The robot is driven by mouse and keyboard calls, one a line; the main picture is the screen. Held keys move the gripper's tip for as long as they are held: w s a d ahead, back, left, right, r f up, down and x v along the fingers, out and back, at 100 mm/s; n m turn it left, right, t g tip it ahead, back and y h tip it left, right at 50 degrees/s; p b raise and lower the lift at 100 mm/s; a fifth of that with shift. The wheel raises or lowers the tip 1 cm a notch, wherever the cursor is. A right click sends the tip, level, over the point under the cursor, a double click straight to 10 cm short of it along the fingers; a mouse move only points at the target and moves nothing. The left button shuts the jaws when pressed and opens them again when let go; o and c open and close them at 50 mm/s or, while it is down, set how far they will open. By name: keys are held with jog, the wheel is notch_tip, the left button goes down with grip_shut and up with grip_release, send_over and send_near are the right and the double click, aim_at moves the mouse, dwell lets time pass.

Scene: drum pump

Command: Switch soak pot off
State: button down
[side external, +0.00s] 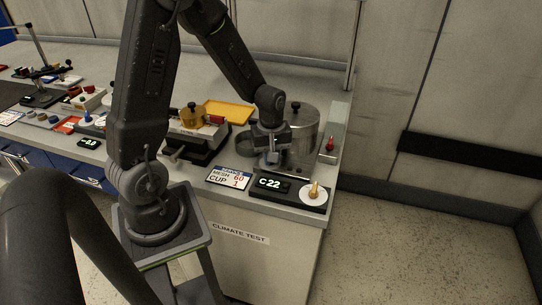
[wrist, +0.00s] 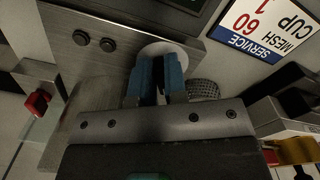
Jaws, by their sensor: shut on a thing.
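The soak pot appears to be the large steel cylinder (side external: 304,138) at the right end of the bench in the side view. My gripper (side external: 272,160) points down just in front of it, behind the display box. In the wrist view my gripper's blue-padded fingers (wrist: 161,82) are close together over a white round disc (wrist: 163,48) on a metal front. They are shut on a small part there, seemingly a knob. The fingers mostly hide this part, so its turned position cannot be told.
A display box (side external: 269,184) reads C 22, with a brass knob (side external: 314,188) on a white dial beside it. A red lever (side external: 330,144) stands right of the pot. A service card (side external: 228,179) lies left of the display. A yellow tray (side external: 230,111) is behind.

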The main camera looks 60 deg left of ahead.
jog(key=c, duration=1.2)
grip_release()
jog(key=shift+o, duration=0.2)
jog(key=shift+r, duration=0.1)
notch_tip(320, 180, up, 14)
